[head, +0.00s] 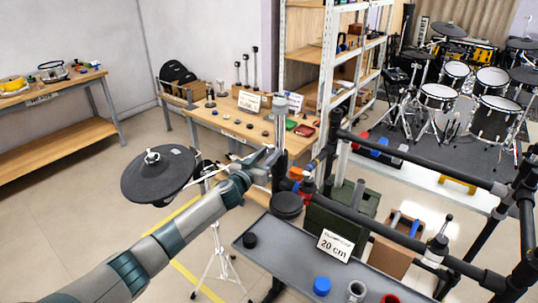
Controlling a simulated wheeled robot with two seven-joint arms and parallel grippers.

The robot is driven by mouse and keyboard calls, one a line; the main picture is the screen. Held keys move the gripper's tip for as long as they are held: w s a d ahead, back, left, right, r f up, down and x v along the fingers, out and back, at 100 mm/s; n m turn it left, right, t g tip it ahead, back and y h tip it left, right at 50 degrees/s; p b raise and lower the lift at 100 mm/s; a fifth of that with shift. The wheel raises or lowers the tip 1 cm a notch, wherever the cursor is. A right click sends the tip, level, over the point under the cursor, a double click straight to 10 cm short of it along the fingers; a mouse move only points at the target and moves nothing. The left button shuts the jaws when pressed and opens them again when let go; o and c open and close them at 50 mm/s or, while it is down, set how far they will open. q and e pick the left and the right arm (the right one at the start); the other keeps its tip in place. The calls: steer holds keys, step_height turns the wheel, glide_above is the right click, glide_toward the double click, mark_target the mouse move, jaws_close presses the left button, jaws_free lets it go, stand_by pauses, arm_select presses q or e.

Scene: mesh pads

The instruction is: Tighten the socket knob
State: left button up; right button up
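My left arm reaches in from the lower left, and its gripper (271,154) is by the left end of a black tube rack (350,212). The fingers are small and overlap a grey upright post (281,128), so I cannot tell whether they are open or touch anything. A clamp with red, orange and blue parts (302,177) sits at the rack's left end, just right of the gripper. I cannot make out which part is the socket knob. A black round pad (287,204) is below the clamp. My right gripper is not in view.
A dark cymbal-like pad (158,175) on a stand is left of my forearm. A grey tray table (262,249) in front holds a "20 cm" sign (335,246), a blue cap (321,286) and small parts. A wooden workbench (218,120) and drum kit (470,95) stand behind.

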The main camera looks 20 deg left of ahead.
arm_select(q)
steer(key=shift+m+h, duration=0.8)
steer(key=shift+m, duration=0.3)
steer(key=shift+m+g+h, duration=0.9)
steer(key=shift+m+h, duration=0.7)
steer(key=shift+m, duration=0.6)
steer(key=o, duration=1.1)
steer(key=shift+c, duration=0.2)
